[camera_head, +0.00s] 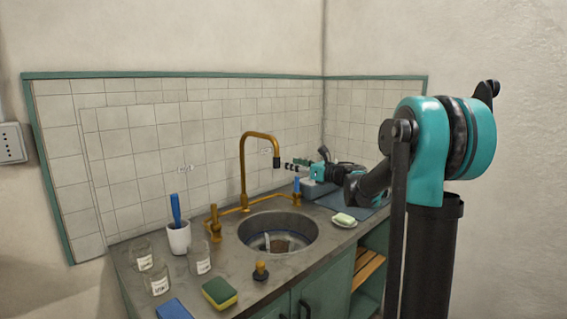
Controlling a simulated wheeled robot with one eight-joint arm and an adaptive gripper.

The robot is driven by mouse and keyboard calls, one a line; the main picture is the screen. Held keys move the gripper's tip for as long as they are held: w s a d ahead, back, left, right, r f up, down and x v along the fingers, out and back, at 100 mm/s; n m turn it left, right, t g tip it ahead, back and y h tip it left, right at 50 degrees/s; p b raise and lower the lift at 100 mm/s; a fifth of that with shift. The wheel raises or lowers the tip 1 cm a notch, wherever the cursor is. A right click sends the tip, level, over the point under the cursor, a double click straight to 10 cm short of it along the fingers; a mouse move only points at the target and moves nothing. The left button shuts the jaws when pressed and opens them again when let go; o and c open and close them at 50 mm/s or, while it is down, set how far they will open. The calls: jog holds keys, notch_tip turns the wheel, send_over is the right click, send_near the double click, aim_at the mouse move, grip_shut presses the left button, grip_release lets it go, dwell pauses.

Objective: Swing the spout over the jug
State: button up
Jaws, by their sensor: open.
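The brass gooseneck spout (243,172) rises behind the sink and arches right, its dark-tipped outlet (276,162) hanging over the back right of the basin. My gripper (287,166) comes in from the right with its fingers pointing left, close to the outlet. It is open; whether it touches the outlet I cannot tell. In the round sink (308,231) a clear shape with a pale upright part (267,241) and a bluish rim stands. It may be the jug, but it is too small to tell.
Left of the sink stand a white cup (179,240) with a blue-handled brush (175,209) and several labelled glass jars (160,281). A sponge (219,293) and a brass knob (261,272) are in front. A soap dish (344,221) lies right. Tiled walls close off the back.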

jog(key=shift+v, duration=1.95)
jog(key=d+r+m+t+h, duration=0.2)
jog(key=d+m+t+h, duration=0.7)
jog(key=m, duration=0.6)
jog(key=s+d+f+m+g+h, duration=0.4)
jog(key=s+d+f+m+h, duration=0.3)
jog(key=d+m, duration=0.5)
jog(key=s+f+m+g+h, duration=0.1)
jog(key=s+f+m+g, duration=0.6)
jog(key=s+f+m, duration=0.75)
jog(key=s+a+f+m+g+y, duration=0.1)
jog(key=s+a+f+m+g, duration=0.1)
jog(key=s+f, duration=0.5)
jog(key=s+a+f+m+g+y, duration=0.2)
jog(key=s+a+f+g, duration=0.1)
jog(key=s+f, duration=0.4)
jog(key=shift+s+a, duration=0.7)
jog(key=shift+s, duration=0.55)
